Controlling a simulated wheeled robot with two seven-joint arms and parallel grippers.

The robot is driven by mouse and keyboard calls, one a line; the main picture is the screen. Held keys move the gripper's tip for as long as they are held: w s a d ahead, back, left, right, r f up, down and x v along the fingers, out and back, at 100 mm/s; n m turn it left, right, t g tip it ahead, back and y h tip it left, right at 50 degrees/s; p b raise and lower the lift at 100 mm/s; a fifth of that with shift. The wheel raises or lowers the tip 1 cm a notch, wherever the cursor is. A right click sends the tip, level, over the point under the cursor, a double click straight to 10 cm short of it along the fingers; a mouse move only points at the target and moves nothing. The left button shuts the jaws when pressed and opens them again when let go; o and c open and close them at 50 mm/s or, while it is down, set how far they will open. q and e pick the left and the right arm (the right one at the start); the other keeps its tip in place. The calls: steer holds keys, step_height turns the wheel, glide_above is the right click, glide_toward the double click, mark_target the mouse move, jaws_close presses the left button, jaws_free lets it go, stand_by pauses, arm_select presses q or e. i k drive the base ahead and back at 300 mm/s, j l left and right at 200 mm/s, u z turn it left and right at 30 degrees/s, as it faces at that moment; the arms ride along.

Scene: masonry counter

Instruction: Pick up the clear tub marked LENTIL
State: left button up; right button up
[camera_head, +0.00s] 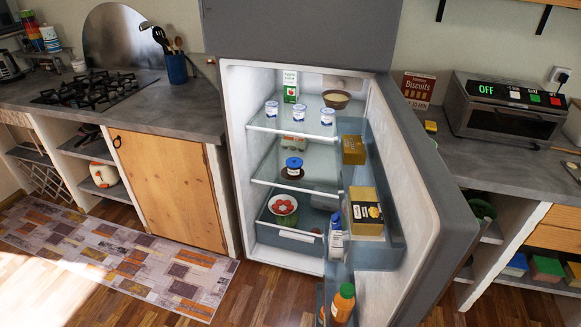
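I cannot make out a LENTIL label anywhere in the head view. In the open fridge (236,150), a small pale container (292,143) sits on the middle level, too small to read. Below it, a blue-lidded pot (293,166) stands on a brown dish. Neither gripper shows.
The fridge door (445,200) stands wide open to the right, with a yellow-black box (366,212) and an orange bottle (343,303) in its racks. A toaster oven (507,108) and biscuit box (418,89) stand on the right counter. The left floor holds a rug (120,255).

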mark_target(293, 172)
steer(key=z, duration=0.3)
steer(key=i+j+z, duration=0.15)
steer(key=j+z, duration=0.85)
steer(key=i+l, duration=0.05)
